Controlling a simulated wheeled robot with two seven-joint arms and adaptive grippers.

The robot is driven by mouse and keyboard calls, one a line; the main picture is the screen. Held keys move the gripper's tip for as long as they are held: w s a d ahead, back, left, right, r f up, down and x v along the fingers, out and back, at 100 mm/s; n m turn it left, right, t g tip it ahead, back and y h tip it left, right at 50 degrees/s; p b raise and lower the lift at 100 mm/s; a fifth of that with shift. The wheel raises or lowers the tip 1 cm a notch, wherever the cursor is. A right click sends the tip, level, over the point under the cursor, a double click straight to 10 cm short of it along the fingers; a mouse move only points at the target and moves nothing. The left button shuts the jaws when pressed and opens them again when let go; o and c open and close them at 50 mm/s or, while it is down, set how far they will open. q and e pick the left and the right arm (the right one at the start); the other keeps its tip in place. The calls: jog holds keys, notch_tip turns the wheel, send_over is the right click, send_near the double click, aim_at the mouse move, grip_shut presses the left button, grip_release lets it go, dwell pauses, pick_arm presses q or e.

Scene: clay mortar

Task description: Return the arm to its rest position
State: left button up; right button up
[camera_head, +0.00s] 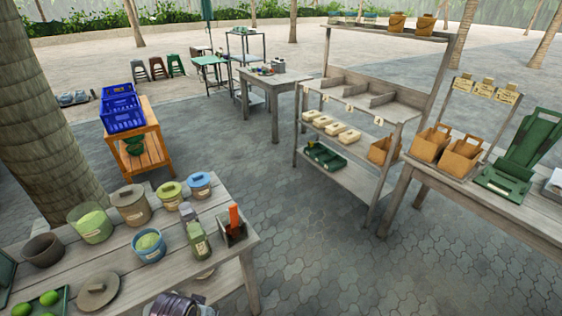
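A dark clay mortar (43,250) stands upright at the left of the near wooden table (120,247). Nothing is touching it from above. I cannot see down to its bottom.
The near table also holds a green-filled glass jar (91,224), a lidded brown pot (131,206), a blue bowl (149,246), a loose round lid (97,291) and a green tray (62,302) with limes. A shelf rack (352,182) stands beyond. Paved floor (310,250) lies open right of the table.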

pick_arm(q)
jog(key=s+a+f+g, duration=0.1)
jog(key=s+f, duration=0.2)
jog(key=f, duration=1.2)
jog(key=s+a+f, duration=0.1)
jog(key=s+f, duration=0.2)
jog(key=f, duration=1.1)
jog(key=s+a+f, duration=0.3)
jog(key=s+f, duration=0.5)
jog(key=s, duration=0.1)
jog(key=s+a+f+g, duration=0.1)
jog(key=s+a+f, duration=0.2)
jog(key=s+f, duration=0.5)
jog(key=shift+s+m+y, duration=0.3)
jog(key=shift+s, duration=0.7)
jog(key=shift+s, duration=0.1)
